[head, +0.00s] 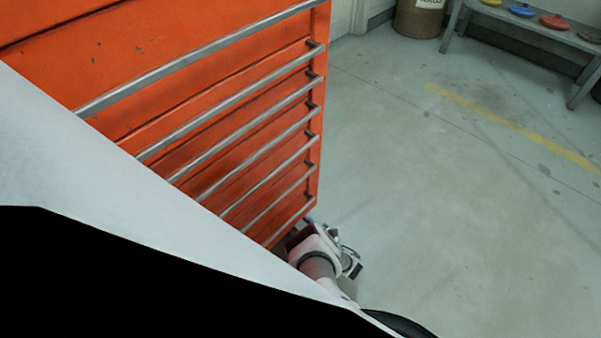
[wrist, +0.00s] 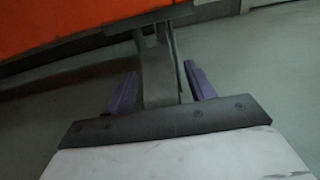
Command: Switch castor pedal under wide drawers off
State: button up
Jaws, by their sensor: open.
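The orange drawer cabinet (head: 215,120) with long grey handles fills the left of the head view. Its underside edge (wrist: 70,32) crosses the top of the wrist view. Under it is a grey metal castor part (wrist: 158,88), which looks like the pedal; I cannot tell its on or off position. My gripper (wrist: 160,72) is open, with one purple finger on each side of this part. I see no clear contact between fingers and part. In the head view my wrist is low at the cabinet's near bottom corner, and the castor is not clearly visible there.
The grey floor (head: 430,200) to the right is clear, with a yellow line (head: 510,127) across it. A bench (head: 520,35) with several coloured discs stands at the back right. A brown drum (head: 419,18) stands beside it.

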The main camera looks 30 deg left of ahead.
grip_shut()
dwell(0.4)
